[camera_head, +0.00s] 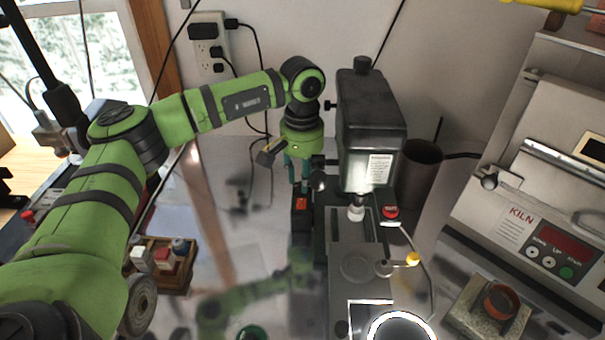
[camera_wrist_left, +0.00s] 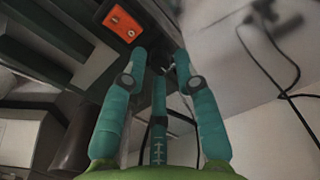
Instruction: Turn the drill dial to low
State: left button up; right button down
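The grey drill press (camera_head: 370,130) stands at the middle of the head view, with a lit white label on its head. I cannot make out its dial or setting. My left gripper (camera_head: 297,182) points down close beside the press's left side, above a dark box with an orange plate (camera_head: 301,203). In the left wrist view, the teal fingers of my left gripper (camera_wrist_left: 160,55) are spread apart at the tips. A dark part lies between or behind them; contact cannot be told. The orange plate (camera_wrist_left: 122,24) is just beyond the left finger. My right gripper is out of view.
A red button (camera_head: 390,212) sits at the press's right side. A dark cylinder (camera_head: 418,170) and a kiln (camera_head: 545,170) stand to the right. A wooden tray (camera_head: 178,285) with small items is at the left. Cables hang from a wall outlet (camera_head: 209,45).

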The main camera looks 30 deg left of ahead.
pick_arm(q)
jog(key=shift+f, duration=0.5)
grip_shut()
jog(key=shift+n+b, duration=0.3)
jog(key=shift+n, duration=0.3)
jog(key=n+b, duration=0.1)
jog(key=n, duration=0.2)
jog(key=shift+n, duration=0.4)
jog(key=shift+n+b, duration=0.6)
jog(key=shift+n, duration=1.2)
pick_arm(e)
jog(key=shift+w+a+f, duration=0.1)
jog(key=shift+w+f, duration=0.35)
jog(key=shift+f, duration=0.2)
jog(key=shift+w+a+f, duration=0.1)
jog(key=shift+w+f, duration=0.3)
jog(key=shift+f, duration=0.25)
pick_arm(q)
jog(key=shift+w, duration=0.1)
